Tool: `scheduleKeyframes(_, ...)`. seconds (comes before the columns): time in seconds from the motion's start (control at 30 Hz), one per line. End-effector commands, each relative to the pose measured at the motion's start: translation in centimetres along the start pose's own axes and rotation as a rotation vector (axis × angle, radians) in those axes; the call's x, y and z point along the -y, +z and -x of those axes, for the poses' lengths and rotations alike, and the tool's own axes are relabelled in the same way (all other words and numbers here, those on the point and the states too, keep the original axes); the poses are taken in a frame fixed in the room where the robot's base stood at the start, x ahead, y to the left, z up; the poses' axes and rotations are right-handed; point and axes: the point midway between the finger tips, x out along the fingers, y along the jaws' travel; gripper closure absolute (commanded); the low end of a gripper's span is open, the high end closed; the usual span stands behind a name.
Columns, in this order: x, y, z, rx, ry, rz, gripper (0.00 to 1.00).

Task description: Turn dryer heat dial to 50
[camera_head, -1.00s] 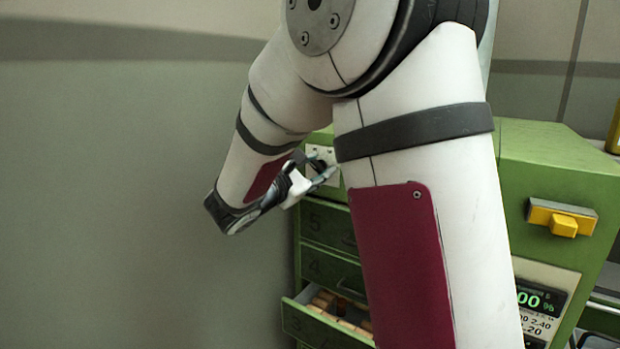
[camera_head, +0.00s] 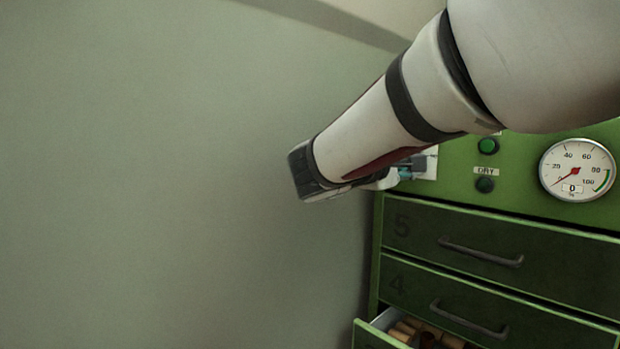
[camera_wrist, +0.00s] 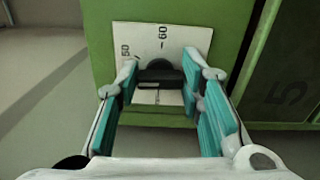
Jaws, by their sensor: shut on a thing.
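The heat dial (camera_wrist: 160,72) is a dark knob on a white scale plate (camera_wrist: 140,38) at the dryer's upper left corner. In the wrist view, the scale figures 60 and 50 show above and left of the knob. My gripper (camera_wrist: 162,82) has its two teal-padded fingers on either side of the knob and is shut on it. Which figure the knob points to is not clear. In the head view, my forearm hides most of the dial, and only the edge of the white plate (camera_head: 431,163) shows beside my gripper (camera_head: 405,168).
Below are drawers 5 (camera_head: 480,235) and 4 (camera_head: 480,295). A lower drawer (camera_head: 372,335) stands open with corks (camera_head: 408,330). A bare wall is left.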

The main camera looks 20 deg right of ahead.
Motion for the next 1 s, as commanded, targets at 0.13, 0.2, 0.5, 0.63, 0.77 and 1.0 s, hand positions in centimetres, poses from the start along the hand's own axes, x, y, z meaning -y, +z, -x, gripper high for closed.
scheduleKeyframes(0.13, 0.76, -0.05, -0.06, 0.003, -0.001, -0.119, 0.93)
scheduleKeyframes(0.2, 0.86, -0.07, -0.07, 0.003, -0.002, -0.173, 0.93)
scheduleKeyframes(0.5, 0.89, -0.05, -0.05, 0.004, -0.002, -0.385, 0.93)
scheduleKeyframes(0.63, 0.86, -0.06, -0.04, 0.004, -0.003, -0.456, 0.93)
scheduleKeyframes(0.77, 0.82, -0.07, -0.04, 0.004, -0.004, -0.511, 0.93)
scheduleKeyframes(1.0, 0.67, -0.07, -0.04, 0.004, -0.004, -0.572, 0.93)
